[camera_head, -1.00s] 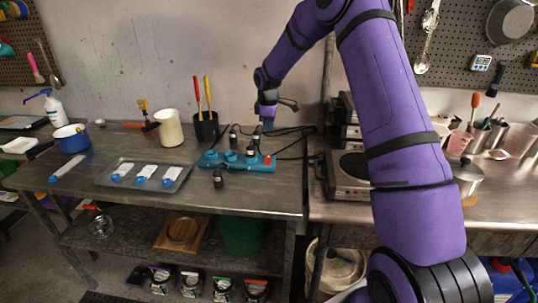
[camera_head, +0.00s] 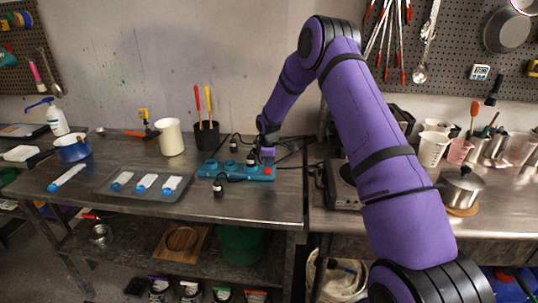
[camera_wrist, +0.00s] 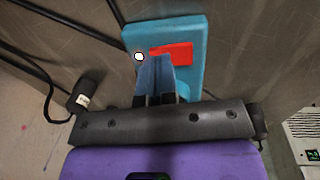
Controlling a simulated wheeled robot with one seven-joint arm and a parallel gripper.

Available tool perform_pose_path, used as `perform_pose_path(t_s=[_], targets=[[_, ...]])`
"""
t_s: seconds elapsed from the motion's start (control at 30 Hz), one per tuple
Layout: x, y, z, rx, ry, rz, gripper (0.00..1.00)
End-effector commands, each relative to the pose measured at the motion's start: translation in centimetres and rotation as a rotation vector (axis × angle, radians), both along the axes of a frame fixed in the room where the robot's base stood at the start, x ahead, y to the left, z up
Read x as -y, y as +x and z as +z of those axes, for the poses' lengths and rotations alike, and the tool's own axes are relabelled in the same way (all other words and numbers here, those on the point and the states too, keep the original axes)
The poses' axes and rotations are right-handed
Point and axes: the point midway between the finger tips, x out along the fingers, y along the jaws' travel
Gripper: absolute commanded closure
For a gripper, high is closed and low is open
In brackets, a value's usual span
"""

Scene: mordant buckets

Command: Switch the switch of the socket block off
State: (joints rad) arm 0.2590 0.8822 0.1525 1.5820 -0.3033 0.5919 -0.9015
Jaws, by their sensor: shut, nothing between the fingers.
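The teal socket block (camera_head: 236,172) lies on the metal workbench, with dark plugs and cables at it. Its red switch (camera_head: 268,171) is at the right end. In the wrist view the red switch (camera_wrist: 172,49) shows on the teal block (camera_wrist: 192,28), with a small white round spot (camera_wrist: 139,56) beside it. My gripper (camera_head: 267,156) is over the block's right end, pointing down. In the wrist view my gripper's fingers (camera_wrist: 155,62) are shut and empty, right by the switch's edge. I cannot tell whether they touch it. The switch's tilt is not clear.
Loose black plugs (camera_head: 218,189) and cables lie around the block. A black holder (camera_head: 206,136) with red and yellow handles and a cream jug (camera_head: 170,138) stand behind it. A grey tray (camera_head: 130,187) is at left. A hot plate (camera_head: 342,188) stands to the right.

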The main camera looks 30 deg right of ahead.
Motion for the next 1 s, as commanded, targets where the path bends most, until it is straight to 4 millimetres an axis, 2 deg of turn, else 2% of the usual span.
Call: perform_pose_path(t_s=[0.6,1.0], targets=[[0.15,0.20,-1.30,-0.001,-0.001,0.001,1.00],[-0.13,-0.26,-1.25,-0.004,0.000,0.001,1.00]])
